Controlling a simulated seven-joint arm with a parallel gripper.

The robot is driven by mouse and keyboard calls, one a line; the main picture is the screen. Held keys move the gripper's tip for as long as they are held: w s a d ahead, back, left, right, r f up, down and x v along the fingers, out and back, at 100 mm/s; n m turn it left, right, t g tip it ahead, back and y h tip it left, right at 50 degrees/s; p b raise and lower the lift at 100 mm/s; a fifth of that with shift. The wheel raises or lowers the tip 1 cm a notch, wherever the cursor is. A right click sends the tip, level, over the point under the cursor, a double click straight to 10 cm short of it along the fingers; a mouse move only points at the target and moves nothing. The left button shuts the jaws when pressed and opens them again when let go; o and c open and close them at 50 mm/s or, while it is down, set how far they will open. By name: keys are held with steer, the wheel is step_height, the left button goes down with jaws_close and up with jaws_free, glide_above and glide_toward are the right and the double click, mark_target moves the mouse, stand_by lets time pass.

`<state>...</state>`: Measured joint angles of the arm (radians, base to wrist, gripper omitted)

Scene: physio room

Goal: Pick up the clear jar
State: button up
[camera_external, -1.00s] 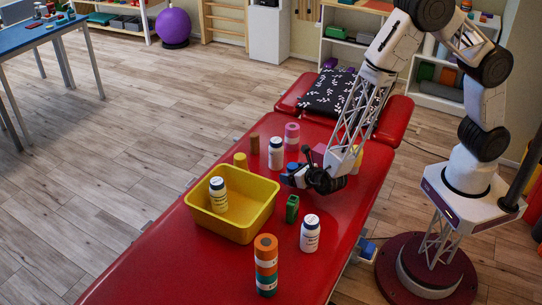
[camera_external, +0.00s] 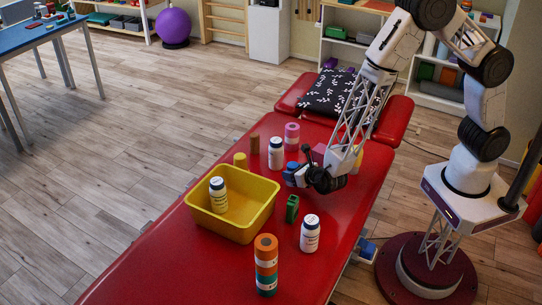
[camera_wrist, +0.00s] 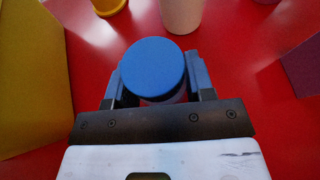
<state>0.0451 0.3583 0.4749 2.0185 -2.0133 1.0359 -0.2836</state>
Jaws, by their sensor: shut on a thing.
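The jar with a round blue lid (camera_wrist: 152,66) sits between the two fingers of my gripper (camera_wrist: 158,82) in the wrist view. The fingers are shut on its sides. Only a little of its pale body shows below the lid; the rest is hidden. In the external view my gripper (camera_external: 298,176) is low over the red treatment table (camera_external: 200,275), right of the yellow bin. The jar is small and partly hidden there, so I cannot tell whether it touches the table.
The yellow bin (camera_external: 225,233) holds a white bottle (camera_external: 218,195). A green block (camera_external: 292,209), another white bottle (camera_external: 310,234) and an orange-and-teal stack (camera_external: 266,265) stand in front. A white bottle (camera_external: 276,153), pink cylinder (camera_external: 292,134) and brown cylinder (camera_external: 255,143) stand behind.

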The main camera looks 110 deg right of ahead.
mark_target(296, 165)
steer(key=shift+r, duration=0.55)
steer(key=shift+s+a+r, duration=0.1)
steer(key=shift+s+r, duration=0.05)
steer(key=shift+r, duration=0.4)
steer(key=shift+s+r, duration=0.15)
steer(key=shift+r, duration=0.4)
steer(key=s+a+r, duration=0.1)
steer(key=s+a, duration=0.2)
steer(key=s, duration=1.2)
steer(key=shift+a+r, duration=0.2)
